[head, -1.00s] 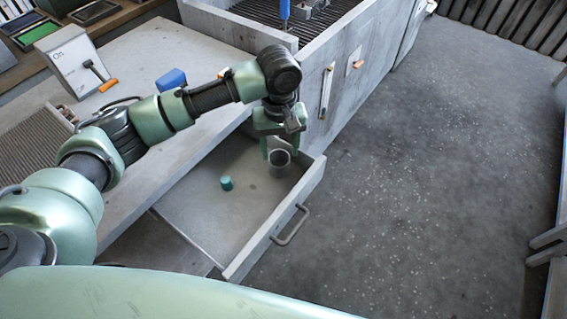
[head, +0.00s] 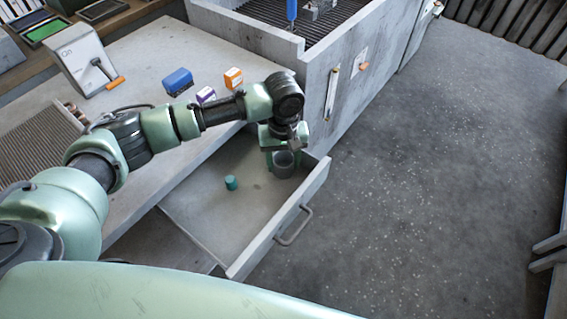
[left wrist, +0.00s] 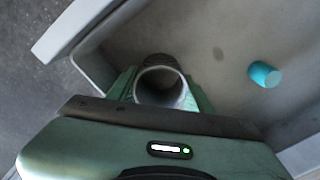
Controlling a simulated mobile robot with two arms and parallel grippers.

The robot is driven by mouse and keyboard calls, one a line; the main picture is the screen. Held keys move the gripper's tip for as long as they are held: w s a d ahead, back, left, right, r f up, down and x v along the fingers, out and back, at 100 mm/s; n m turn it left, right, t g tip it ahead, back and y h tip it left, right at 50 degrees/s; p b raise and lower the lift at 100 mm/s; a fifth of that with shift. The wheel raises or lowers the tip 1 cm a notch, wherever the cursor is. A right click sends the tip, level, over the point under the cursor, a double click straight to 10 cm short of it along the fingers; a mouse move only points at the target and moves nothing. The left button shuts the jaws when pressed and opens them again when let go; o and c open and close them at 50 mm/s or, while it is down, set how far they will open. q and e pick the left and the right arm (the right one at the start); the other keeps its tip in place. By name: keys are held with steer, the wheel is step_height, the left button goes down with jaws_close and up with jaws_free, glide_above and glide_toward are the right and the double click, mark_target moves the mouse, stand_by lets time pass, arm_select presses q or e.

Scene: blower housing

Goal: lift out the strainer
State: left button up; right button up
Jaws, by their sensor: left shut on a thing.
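A grey, hollow, open-topped cylinder (head: 284,166), which I take to be the strainer, stands in the far right corner of the open drawer (head: 197,220). My left gripper (head: 283,152) is over it, pointing down, with its fingers shut on its sides. In the left wrist view the strainer (left wrist: 160,88) sits between the two green fingers and I look into its round mouth. Its lower part is hidden in that view. I cannot tell whether it touches the drawer floor. My right gripper is in neither view.
The drawer walls are close to the gripper. Blue (head: 178,81), purple (head: 206,95) and orange (head: 233,77) boxes stand on the worktop. Open floor lies to the right.

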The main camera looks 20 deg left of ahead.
mark_target(283, 158)
arm_select(q)
steer(key=shift+r, duration=0.1)
step_height(283, 158, up, 20)
stand_by(0.5)
